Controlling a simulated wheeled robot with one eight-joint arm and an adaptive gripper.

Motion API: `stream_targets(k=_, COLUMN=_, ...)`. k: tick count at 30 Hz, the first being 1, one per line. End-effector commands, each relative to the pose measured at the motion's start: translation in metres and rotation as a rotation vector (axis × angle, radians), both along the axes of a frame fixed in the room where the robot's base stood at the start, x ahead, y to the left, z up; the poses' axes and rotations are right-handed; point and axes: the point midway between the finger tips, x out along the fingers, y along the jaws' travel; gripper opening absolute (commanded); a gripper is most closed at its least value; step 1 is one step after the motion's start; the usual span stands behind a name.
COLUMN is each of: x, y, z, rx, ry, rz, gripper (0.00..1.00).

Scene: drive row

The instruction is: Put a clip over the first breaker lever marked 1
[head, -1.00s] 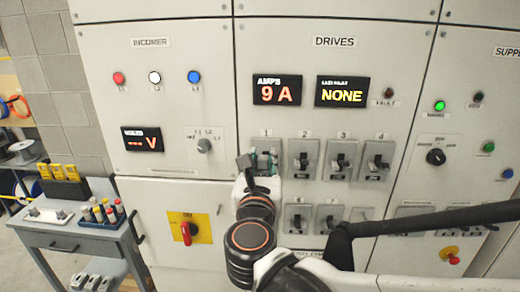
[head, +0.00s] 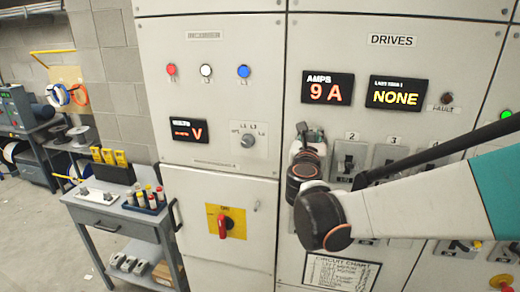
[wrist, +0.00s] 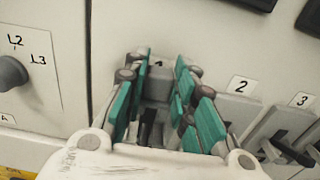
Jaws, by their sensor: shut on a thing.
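My gripper (wrist: 160,100) has teal finger pads and is at the panel, where the breaker left of the one marked 2 sits. It is shut on a small grey piece (wrist: 158,84) that looks like the clip. Dark parts show low between the fingers; I cannot tell whether they are the lever or the clip. The breaker marked 1 and its label are hidden behind my gripper, so how the clip sits on the lever cannot be told. In the head view, my gripper (head: 310,138) is left of breaker 2 (head: 348,160).
A red rotary switch on a yellow plate (head: 223,222) is lower left. A grey cart (head: 110,225) with tools stands left of the cabinet. My arm covers several lower breakers.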

Motion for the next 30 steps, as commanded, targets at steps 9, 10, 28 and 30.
stream_targets(k=9, x=0.000, y=0.000, z=-0.029, rx=0.000, ry=0.000, rz=0.000, gripper=0.01)
stream_targets(k=10, x=0.001, y=0.000, z=-0.034, rx=0.000, ry=0.000, rz=0.000, gripper=0.01)
stream_targets(k=28, x=0.003, y=-0.001, z=-0.048, rx=0.000, ry=0.000, rz=0.000, gripper=0.45)
stream_targets(k=30, x=0.003, y=-0.001, z=-0.048, rx=0.000, ry=0.000, rz=0.000, gripper=0.45)
